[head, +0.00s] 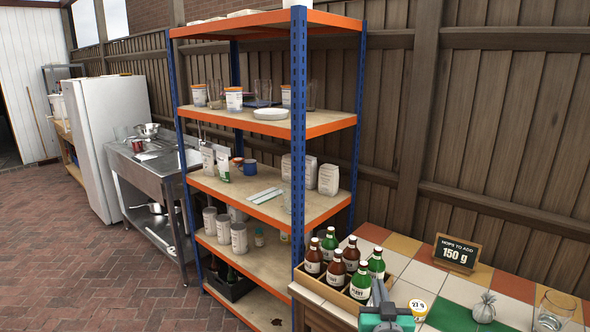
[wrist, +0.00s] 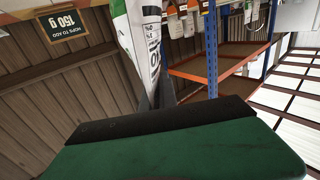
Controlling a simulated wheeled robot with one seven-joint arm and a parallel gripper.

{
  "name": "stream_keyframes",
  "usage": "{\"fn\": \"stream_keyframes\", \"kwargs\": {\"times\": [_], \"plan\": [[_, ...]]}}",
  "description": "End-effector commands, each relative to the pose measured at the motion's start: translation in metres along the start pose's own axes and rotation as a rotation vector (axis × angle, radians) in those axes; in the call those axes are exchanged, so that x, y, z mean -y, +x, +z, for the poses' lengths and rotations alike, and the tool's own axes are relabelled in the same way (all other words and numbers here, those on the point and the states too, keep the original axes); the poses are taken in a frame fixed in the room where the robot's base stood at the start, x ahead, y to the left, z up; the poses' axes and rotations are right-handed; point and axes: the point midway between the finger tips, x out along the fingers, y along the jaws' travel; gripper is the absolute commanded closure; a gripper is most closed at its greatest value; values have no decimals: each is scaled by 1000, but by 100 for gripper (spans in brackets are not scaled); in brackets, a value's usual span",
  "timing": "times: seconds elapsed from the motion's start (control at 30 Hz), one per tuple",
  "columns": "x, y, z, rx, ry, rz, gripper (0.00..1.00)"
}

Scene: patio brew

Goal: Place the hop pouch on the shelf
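The hop pouch (wrist: 140,35), white with dark print and a green part, fills the top middle of the wrist view, which looks upside down. The dark fingers of my gripper (wrist: 160,95) meet its narrow white end, close together and shut on it. In the head view my gripper (head: 379,285) shows at the bottom edge, over the front of the tiled table; I cannot make out the pouch there. The shelf (head: 268,205), an orange and blue rack with wooden boards, stands left of my gripper. It also shows in the wrist view (wrist: 215,60).
A wooden crate (head: 330,287) of several bottles stands between my gripper and the rack.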

Motion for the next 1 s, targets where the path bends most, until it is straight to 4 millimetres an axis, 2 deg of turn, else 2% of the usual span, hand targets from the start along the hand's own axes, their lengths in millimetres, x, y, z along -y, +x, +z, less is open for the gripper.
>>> {"fn": "stream_keyframes", "kwargs": {"times": [0.03, 0.1, 0.2, 0.27, 0.37, 0.47, 0.6, 0.7, 0.9, 1.0], "plan": [[17, -16, 3, -2, 0, -40, 100], [33, -34, 9, -2, -1, -81, 100], [46, -48, 15, -1, -1, -114, 100], [49, -52, 21, 1, 0, -122, 100], [49, -57, 38, 6, -2, -122, 100], [46, -71, 60, 5, -2, -118, 100], [44, -86, 49, -6, -3, -120, 100], [43, -91, 32, -10, -4, -121, 100], [44, -94, -1, -5, -1, -121, 100], [44, -94, -6, -2, -1, -120, 100]]}}
